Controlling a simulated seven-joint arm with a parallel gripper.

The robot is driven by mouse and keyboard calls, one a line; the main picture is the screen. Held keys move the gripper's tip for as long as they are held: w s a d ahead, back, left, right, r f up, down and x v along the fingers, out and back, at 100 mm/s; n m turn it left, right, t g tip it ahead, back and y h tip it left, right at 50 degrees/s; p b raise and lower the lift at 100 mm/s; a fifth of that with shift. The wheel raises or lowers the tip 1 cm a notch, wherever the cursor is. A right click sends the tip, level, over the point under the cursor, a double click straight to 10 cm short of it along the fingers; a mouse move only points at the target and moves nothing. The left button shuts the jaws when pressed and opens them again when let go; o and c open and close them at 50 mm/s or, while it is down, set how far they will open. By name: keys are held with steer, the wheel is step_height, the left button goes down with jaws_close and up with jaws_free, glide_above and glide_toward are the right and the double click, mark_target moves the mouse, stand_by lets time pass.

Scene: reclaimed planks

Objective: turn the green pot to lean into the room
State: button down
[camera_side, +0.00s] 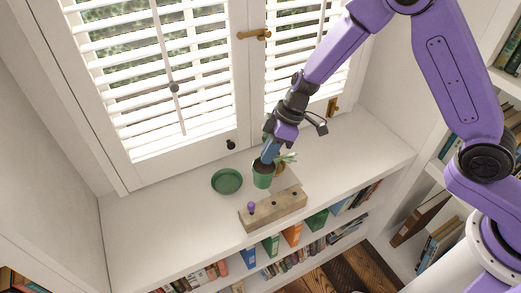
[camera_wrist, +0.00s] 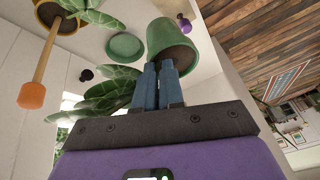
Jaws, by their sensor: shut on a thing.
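In the side view leaves (camera_side: 288,157) show just right of the pot. A green saucer (camera_side: 227,181) lies empty to the pot's left, apart from it.
A wooden block (camera_side: 275,211) with a purple peg (camera_side: 251,207) stands near the sill's front edge. A mustard pot (camera_side: 281,168) is close behind the green pot. A wooden stick with an orange end (camera_wrist: 34,92) is beside it. Shuttered windows rise behind; the sill's left is clear.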

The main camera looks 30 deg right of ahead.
steer(key=shift+s+d+r, duration=0.1)
steer(key=shift+r, duration=1.5)
steer(key=w+a+f+m, duration=0.3)
steer(key=w+f, duration=0.3)
steer(key=f, duration=0.1)
steer(key=w+a+f+m+t+h, duration=0.1)
steer(key=w+a+f+m, duration=0.2)
steer(key=w+f, duration=0.3)
steer(key=shift+w+f+t, duration=0.25)
steer(key=shift+f+t, duration=0.05)
steer(key=shift+f, duration=0.55)
steer(key=shift+a, duration=0.1)
steer(key=c, duration=1.2)
jaws_free()
steer(key=shift+o, duration=0.2)
